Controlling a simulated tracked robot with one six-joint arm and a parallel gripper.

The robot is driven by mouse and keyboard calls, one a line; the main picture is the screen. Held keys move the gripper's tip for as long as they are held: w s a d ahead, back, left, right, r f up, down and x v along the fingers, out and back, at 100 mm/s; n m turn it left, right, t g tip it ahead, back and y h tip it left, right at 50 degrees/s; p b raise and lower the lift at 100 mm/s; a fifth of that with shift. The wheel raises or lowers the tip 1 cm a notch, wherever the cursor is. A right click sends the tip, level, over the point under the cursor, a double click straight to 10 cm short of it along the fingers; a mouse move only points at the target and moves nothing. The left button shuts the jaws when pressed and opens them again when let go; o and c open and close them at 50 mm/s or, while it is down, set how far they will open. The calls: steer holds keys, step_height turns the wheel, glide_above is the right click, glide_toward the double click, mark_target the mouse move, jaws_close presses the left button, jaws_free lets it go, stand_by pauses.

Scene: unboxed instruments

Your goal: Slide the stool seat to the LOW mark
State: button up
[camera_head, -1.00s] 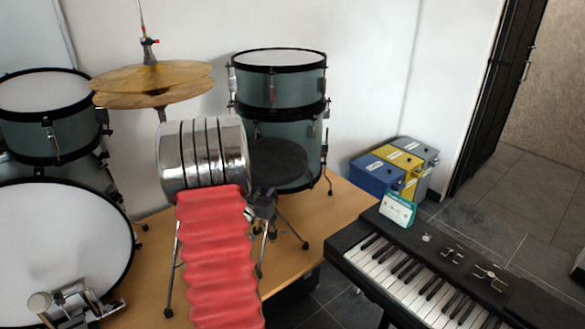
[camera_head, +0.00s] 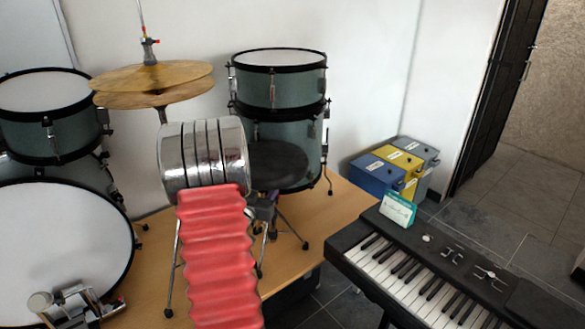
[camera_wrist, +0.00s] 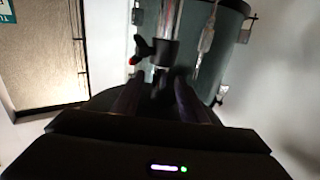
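The stool has a round dark seat (camera_head: 277,165) in the head view, in front of the green floor drum, with tripod legs below it. Just beyond the fingertips are a dark collar with a red-tipped knob (camera_wrist: 147,50) and a chrome post (camera_wrist: 170,18). The LOW mark is not readable in either view.
Green drums (camera_head: 278,85) stand close behind the stool, with cymbals (camera_head: 150,82) and a bass drum (camera_head: 62,250) to the left. A keyboard (camera_head: 430,270) is at the right front. Coloured boxes (camera_head: 395,170) stand by the wall. The wooden platform (camera_head: 335,210) is partly clear.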

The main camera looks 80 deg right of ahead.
stand_by(0.3)
steer(key=w+a, duration=0.1)
steer(key=a, duration=0.9)
steer(key=shift+w, duration=0.2)
stand_by(0.5)
steer(key=shift+f, duration=0.1)
stand_by(0.6)
